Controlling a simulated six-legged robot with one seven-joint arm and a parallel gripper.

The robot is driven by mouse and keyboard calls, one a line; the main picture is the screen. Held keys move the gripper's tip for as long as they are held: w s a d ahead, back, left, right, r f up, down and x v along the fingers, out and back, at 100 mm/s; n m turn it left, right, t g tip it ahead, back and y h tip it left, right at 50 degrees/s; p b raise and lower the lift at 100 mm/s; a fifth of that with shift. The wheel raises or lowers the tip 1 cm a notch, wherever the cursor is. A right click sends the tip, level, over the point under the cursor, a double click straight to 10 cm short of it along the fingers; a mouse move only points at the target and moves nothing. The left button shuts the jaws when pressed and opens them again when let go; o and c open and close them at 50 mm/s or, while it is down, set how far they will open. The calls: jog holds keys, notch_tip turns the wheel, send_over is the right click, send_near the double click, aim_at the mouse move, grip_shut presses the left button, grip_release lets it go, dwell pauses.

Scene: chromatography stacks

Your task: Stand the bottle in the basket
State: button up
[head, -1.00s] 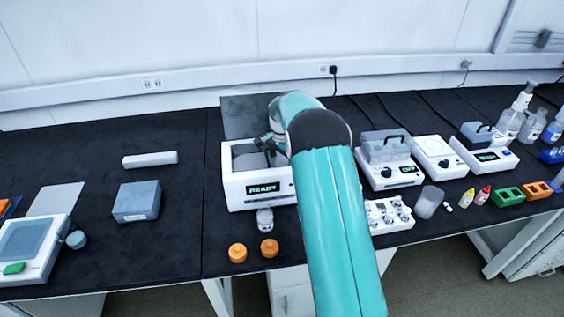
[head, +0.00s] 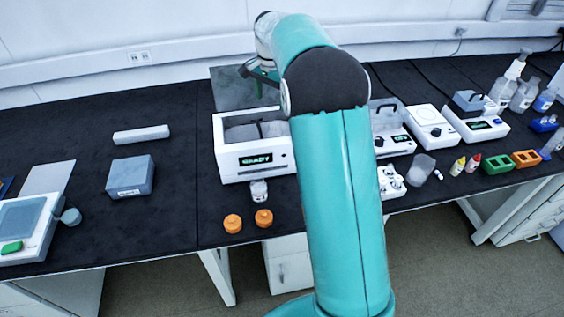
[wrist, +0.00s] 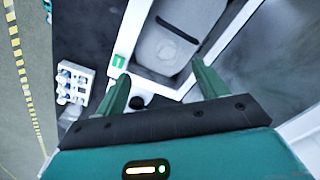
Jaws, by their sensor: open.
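A small clear bottle with a whitish top (head: 259,191) stands upright on the black bench, against the front of a white box-shaped machine (head: 225,165) whose display reads READY. The machine's top is open, with a grey interior; in the wrist view its white rim (wrist: 128,45) surrounds a light grey piece with a dark bar (wrist: 165,52). I cannot tell whether that piece is the basket. My gripper (head: 263,72) is raised above the back of the machine, partly behind my arm. In the wrist view the green fingers (wrist: 158,80) are apart, with nothing held between them.
Two orange caps (head: 248,220) lie near the bench's front edge. A white vial rack (head: 390,183) stands right of my arm and shows in the wrist view (wrist: 72,84). A grey-blue box (head: 130,177) sits left. Bench between box and machine is clear.

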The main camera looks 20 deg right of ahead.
jog(key=s+a+r+n+t, duration=0.1)
jog(key=s+a+r+n, duration=0.25)
jog(key=s+r, duration=0.45)
jog(key=s+a+r+n+t, duration=0.2)
jog(key=s+a+r+n, duration=0.15)
jog(key=s, duration=0.75)
jog(key=s+a+f+n+t, duration=0.1)
jog(key=s+a+f+n, duration=0.1)
jog(key=s, duration=0.7)
jog(key=s+a+f+n+t, duration=0.1)
jog(key=s+a+f+n, duration=0.1)
jog(key=s, duration=0.6)
jog(key=shift+s+a+f+n, duration=0.35)
jog(key=shift+a+n, duration=0.1)
jog(key=shift+n, duration=0.15)
